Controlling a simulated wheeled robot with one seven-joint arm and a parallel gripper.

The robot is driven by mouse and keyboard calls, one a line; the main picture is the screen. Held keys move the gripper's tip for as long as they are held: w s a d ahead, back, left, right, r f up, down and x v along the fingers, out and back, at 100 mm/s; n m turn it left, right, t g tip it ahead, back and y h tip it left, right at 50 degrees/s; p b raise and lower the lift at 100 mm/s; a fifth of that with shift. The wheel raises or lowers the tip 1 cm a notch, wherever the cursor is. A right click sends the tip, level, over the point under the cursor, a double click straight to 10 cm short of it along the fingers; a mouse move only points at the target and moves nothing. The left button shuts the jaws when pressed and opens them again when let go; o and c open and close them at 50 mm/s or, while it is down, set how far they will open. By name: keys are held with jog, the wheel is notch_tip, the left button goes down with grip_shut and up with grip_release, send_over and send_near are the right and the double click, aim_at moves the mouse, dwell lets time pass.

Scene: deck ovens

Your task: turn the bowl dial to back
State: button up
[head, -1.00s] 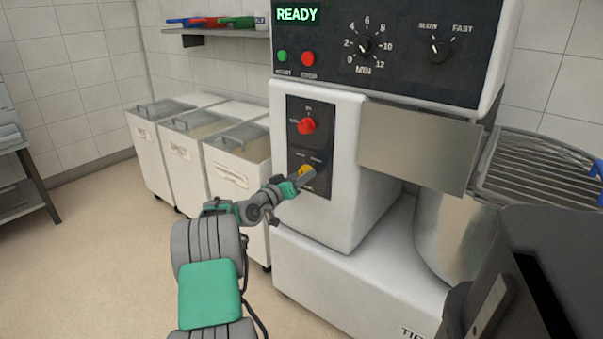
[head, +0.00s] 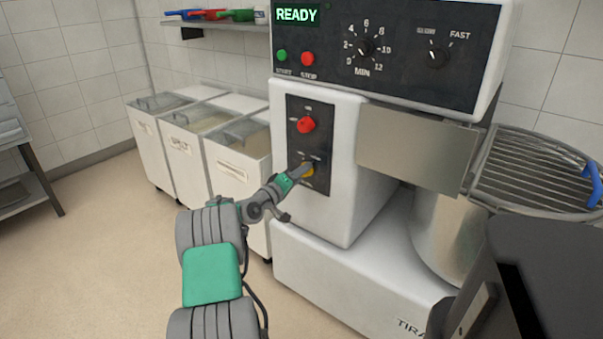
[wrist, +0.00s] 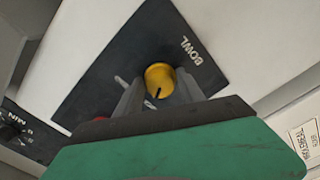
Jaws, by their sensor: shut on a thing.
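The yellow bowl dial (head: 308,170) sits low on the black panel (head: 326,140) of the white mixer. It shows closer in the wrist view (wrist: 159,78), with the word BOWL on the panel beside it. My gripper (wrist: 158,98) is at the dial, one finger on each side, shut on it. A dark pointer mark shows on the dial's face. The other printed labels around the dial are partly hidden by my fingers or too small to read.
A red knob (head: 306,125) sits above the yellow dial. The control panel (head: 400,45) with display, buttons and two black dials is higher up. A metal guard (head: 415,150) and the bowl (head: 440,235) are to the right. White bins (head: 228,165) stand to the left.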

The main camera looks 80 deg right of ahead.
grip_shut()
jog(key=o, duration=1.2)
grip_release()
jog(key=shift+r, duration=0.1)
jog(key=shift+s, duration=0.1)
jog(key=p+v, duration=0.1)
jog(key=v, duration=0.6)
jog(key=shift+a, duration=0.35)
